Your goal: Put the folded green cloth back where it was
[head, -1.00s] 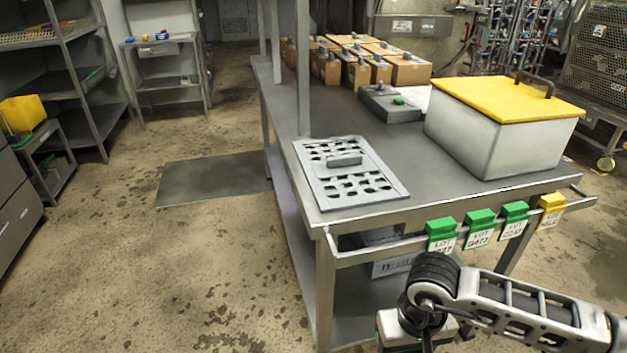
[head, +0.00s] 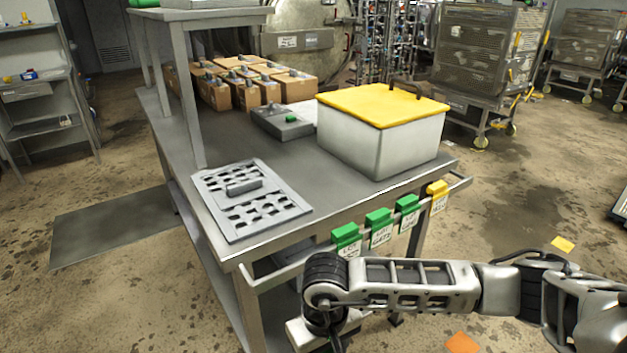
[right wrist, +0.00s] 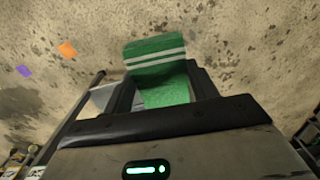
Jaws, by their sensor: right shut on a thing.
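The folded green cloth (right wrist: 155,62), with two white stripes, shows in the right wrist view. My right gripper (right wrist: 160,88) is shut on it, and the cloth sticks out beyond the fingertips over the floor. In the head view my right arm comes in from the right, its wrist low in front of the table's front edge; the cloth and fingertips are not visible there. My left gripper is in neither view.
The steel table (head: 330,202) carries a slotted grey plate (head: 250,198), a white bin with a yellow lid (head: 380,105), a grey box (head: 282,123) and several cartons (head: 250,95). Green tags (head: 378,228) and a yellow tag (head: 437,197) hang on the front rail.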

